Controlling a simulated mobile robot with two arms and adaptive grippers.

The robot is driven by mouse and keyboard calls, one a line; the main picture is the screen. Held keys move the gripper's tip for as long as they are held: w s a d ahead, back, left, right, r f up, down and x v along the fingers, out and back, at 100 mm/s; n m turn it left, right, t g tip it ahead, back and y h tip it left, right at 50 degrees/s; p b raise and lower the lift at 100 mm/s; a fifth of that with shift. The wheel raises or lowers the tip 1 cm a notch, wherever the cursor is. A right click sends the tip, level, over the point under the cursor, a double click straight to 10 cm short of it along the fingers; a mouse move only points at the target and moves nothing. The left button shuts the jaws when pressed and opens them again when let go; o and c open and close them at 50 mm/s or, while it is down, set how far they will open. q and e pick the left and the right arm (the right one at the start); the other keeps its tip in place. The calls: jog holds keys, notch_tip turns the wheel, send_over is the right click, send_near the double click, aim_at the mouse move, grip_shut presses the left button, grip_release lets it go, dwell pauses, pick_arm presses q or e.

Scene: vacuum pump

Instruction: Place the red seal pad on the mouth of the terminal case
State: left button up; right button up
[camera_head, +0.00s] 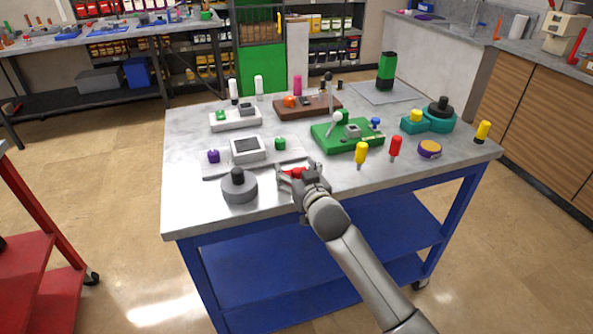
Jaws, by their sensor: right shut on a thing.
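My right gripper (290,177) is over the front part of the grey table top, its arm coming in from the lower right. It is shut on a small red piece, which looks like the red seal pad (296,172); the fingers hide most of it. A white-grey box with a dark square top (247,149) lies just left of and behind the gripper; it may be the terminal case, but I cannot tell for sure. The held pad is apart from this box. My left gripper is not in view.
A grey round part with a black knob (239,188) stands left of the gripper. A green block (347,135) and yellow (361,152) and red (396,146) handled pieces are to the right. The table's front edge is close by.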

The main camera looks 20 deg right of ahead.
jog(key=shift+f, duration=0.25)
jog(key=o, duration=0.9)
jog(key=shift+r, duration=0.1)
jog(key=shift+c, duration=0.2)
jog(key=shift+b, duration=0.35)
jog(key=s, duration=1.1)
jog(key=shift+r+b, duration=0.35)
jog(key=shift+b, duration=0.1)
jog(key=shift+a, duration=0.1)
